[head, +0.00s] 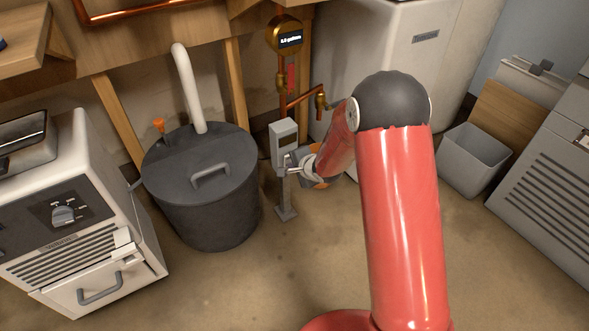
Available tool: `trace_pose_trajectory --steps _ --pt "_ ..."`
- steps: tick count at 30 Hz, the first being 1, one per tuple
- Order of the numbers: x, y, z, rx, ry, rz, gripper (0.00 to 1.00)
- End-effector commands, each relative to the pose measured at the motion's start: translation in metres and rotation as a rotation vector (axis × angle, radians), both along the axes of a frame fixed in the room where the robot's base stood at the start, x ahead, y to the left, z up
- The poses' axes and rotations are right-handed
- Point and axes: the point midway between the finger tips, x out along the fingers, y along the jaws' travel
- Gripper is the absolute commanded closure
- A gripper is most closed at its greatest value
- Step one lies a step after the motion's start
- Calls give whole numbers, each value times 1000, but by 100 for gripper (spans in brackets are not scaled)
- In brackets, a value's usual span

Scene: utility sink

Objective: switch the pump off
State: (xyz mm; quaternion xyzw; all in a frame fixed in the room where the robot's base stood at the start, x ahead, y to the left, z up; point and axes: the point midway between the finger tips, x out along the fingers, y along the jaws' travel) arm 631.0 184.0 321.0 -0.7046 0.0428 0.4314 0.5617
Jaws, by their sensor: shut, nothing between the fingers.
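My gripper (288,167) is shut and empty at the lower front of the box. I cannot tell whether it touches the box. My red arm hides part of the floor and wall behind.
A round brass gauge (284,36) with a gallons display hangs above copper pipes. A large white cabinet (390,50) stands behind my arm, a grey bin (474,160) at right. Floor in front of the tank is clear.

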Motion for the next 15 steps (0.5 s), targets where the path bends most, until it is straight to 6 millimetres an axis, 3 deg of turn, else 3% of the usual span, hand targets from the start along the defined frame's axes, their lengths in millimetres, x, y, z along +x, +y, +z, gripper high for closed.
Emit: trace_pose_trajectory --steps 15 --pt "1 0 16 -1 0 -1 100"
